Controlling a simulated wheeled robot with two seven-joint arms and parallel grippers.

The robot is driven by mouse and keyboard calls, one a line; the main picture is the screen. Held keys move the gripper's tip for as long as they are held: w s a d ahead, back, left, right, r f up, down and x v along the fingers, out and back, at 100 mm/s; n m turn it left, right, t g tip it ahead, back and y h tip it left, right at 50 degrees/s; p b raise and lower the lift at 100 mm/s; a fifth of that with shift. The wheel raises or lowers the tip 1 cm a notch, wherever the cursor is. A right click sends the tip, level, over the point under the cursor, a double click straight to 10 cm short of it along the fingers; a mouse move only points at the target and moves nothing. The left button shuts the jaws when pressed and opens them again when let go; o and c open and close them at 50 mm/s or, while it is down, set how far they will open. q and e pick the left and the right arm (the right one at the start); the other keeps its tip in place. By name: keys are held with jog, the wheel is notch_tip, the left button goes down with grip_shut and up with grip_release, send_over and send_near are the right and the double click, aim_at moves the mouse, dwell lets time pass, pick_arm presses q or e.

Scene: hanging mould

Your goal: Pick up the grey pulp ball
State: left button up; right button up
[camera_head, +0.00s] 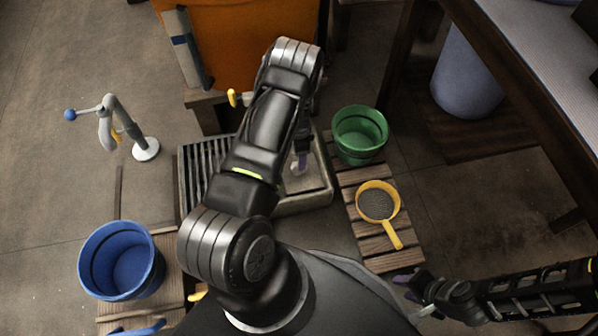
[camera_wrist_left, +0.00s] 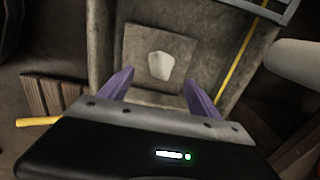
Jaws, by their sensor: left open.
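The grey pulp ball (camera_wrist_left: 159,66) is a pale, lumpy piece on a square grey plate (camera_wrist_left: 185,50) in the left wrist view. My left gripper (camera_wrist_left: 158,84) is open, with its purple fingers apart on either side of the ball's near end in that view. I cannot tell the height of the fingers over it. In the head view a pale bit (camera_head: 297,168) shows beside the left gripper's purple finger, over the stone basin (camera_head: 318,195); my left arm hides much there. My right gripper (camera_head: 415,295) is at the lower right, its fingers apart and empty.
A green bucket (camera_head: 361,150) and a yellow sieve (camera_head: 377,203) stand on a slatted board right of the basin. A blue bucket (camera_head: 97,265) is at lower left. A table (camera_head: 520,60) edges the right.

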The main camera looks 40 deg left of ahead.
pick_arm(q)
jog(key=shift+f+b, duration=0.45)
jog(key=shift+f, duration=0.8)
notch_tip(320, 180, down, 5)
jog(key=shift+f+b, duration=0.15)
jog(key=shift+b, duration=1.1)
jog(key=shift+c, duration=0.5)
jog(key=c, duration=1.4)
